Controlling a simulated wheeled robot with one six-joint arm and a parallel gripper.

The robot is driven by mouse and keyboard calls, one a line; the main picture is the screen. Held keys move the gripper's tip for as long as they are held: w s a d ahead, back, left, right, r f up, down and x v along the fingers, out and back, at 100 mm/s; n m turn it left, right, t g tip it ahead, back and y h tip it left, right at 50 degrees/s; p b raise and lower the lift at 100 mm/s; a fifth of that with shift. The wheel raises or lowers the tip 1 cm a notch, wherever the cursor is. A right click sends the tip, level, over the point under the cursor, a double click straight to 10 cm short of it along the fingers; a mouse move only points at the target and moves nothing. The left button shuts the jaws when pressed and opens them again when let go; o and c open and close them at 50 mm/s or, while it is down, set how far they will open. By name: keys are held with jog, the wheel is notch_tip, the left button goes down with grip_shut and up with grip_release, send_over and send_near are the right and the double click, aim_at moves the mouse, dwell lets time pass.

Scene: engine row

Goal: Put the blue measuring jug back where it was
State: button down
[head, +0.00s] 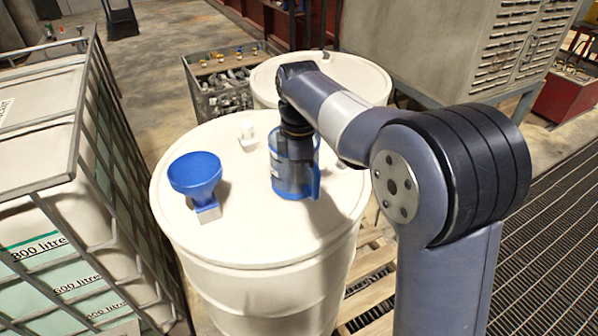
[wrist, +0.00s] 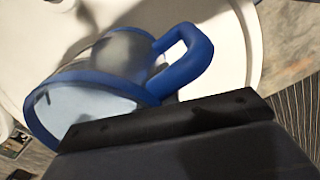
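The blue measuring jug (head: 289,178) is upright at the right part of the white drum's lid (head: 240,240). It is see-through, with a blue handle on its right. I cannot tell whether its base touches the lid. My gripper (head: 296,132) points down at the jug's top from above, and its fingers are hidden. In the wrist view the jug (wrist: 125,55) shows its blue rim and handle, partly covered by my gripper's dark body. Whether the fingers are closed on the jug cannot be seen.
A blue funnel (head: 195,175) stands on the lid's left, and a small white cap (head: 248,133) sits behind. Another white drum (head: 345,75) stands behind. A caged liquid tank (head: 40,190) is at left, a crate of metal parts (head: 222,88) at the back. The lid's front is clear.

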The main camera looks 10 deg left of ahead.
jog(key=shift+f, duration=0.5)
jog(key=shift+f, duration=0.1)
jog(key=c, duration=1.7)
grip_release()
notch_tip(320, 180, up, 12)
jog(key=shift+r, duration=0.15)
